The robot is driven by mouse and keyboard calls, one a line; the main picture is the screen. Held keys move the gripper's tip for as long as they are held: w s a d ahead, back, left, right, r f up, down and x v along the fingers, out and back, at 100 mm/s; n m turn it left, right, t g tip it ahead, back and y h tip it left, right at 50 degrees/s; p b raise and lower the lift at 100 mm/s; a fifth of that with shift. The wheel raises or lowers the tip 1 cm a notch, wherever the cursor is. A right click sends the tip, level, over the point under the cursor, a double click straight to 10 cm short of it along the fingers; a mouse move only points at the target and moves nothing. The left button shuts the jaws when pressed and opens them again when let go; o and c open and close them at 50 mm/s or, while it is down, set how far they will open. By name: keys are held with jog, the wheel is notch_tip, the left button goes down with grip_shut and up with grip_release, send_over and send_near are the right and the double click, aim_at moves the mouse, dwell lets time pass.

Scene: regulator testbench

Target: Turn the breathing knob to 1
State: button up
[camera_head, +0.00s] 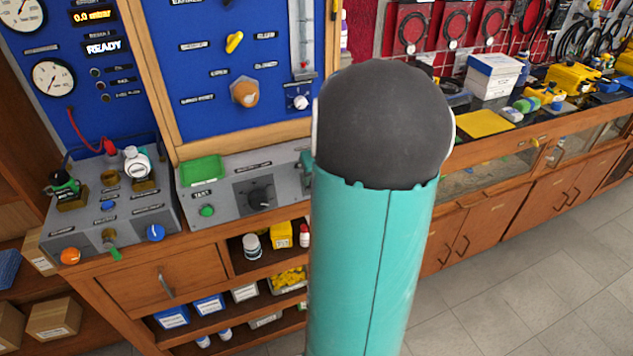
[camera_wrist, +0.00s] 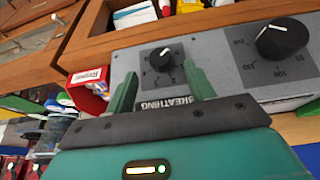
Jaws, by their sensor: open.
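The breathing knob (camera_wrist: 162,57) is a small black round knob on a dark square plate, on a grey panel (camera_wrist: 213,62). The word BREATHING is printed beside it. A short white mark shows on the knob, but I cannot tell which number it points to. My gripper (camera_wrist: 160,69) is open, its two green fingers spread on either side of the knob in the wrist view. I cannot tell whether they touch it. In the head view my teal arm covers the right end of the grey panel, and neither the breathing knob nor my fingers can be made out.
A larger black knob (camera_wrist: 282,38) with a numbered scale sits on the same panel. A red box (camera_wrist: 89,82) stands near the panel's edge. In the head view, a green TEST button (camera_head: 207,211) and a blue board (camera_head: 222,60) with gauges and valves are left of my arm.

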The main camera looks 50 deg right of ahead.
jog(key=shift+x, duration=2.25)
jog(key=shift+w, duration=0.1)
jog(key=c, duration=1)
jog(key=shift+d+t, duration=0.1)
jog(key=shift+t, duration=0.2)
jog(key=m+t+y, duration=0.2)
jog(key=y, duration=0.1)
jog(key=shift+s+d, duration=0.25)
jog(key=shift+d, duration=0.05)
jog(key=m+t+y, duration=0.2)
jog(key=y, duration=0.1)
jog(key=shift+s+d+f+t, duration=0.15)
jog(key=shift+f+t, duration=0.05)
jog(key=shift+t, duration=0.2)
